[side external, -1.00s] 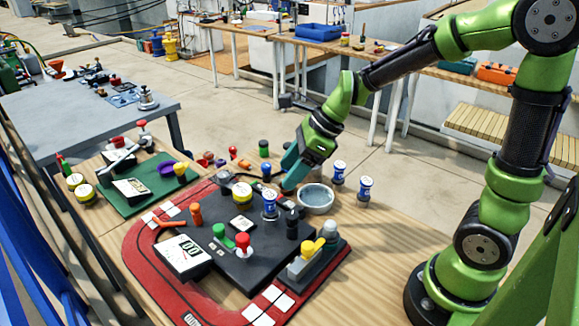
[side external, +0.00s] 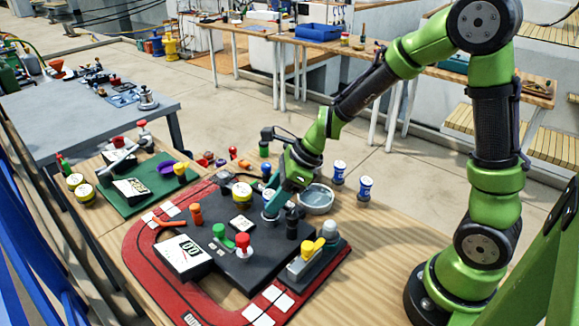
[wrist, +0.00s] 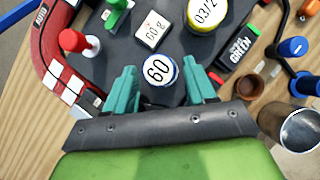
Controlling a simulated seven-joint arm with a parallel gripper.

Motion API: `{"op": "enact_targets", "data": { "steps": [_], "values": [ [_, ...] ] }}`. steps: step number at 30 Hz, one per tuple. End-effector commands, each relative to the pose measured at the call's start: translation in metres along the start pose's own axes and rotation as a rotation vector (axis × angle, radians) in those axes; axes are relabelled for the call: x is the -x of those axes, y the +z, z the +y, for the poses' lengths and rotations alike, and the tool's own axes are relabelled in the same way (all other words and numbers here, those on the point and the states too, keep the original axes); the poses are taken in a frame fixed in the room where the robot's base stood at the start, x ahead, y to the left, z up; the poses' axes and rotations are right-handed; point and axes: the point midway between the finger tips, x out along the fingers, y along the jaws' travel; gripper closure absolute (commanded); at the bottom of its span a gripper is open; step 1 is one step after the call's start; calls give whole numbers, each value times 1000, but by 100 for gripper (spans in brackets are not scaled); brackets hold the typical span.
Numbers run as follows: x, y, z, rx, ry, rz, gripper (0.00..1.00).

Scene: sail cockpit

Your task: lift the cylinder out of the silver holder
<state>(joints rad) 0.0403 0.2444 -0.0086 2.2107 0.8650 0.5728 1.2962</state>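A round silver bowl (side external: 317,199) is close right of my gripper. Blue-topped cylinders (side external: 365,186) stand farther right. Bare wood (side external: 385,235) lies at right.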

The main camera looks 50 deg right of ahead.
Motion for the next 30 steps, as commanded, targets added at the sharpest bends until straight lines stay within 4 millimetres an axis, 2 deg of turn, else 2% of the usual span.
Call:
{"op": "enact_targets", "data": {
  "steps": [1, 10, 17, 20, 30],
  "values": [
    [0, 0, 0, 0, 0, 0, 53],
    [0, 0, 0, 0, 0, 0, 99],
    [2, 1, 0, 1, -1, -1, 99],
    [8, 6, -1, 3, -3, -4, 99],
    [62, 40, -1, 4, -4, -5, 99]
  ]
}}
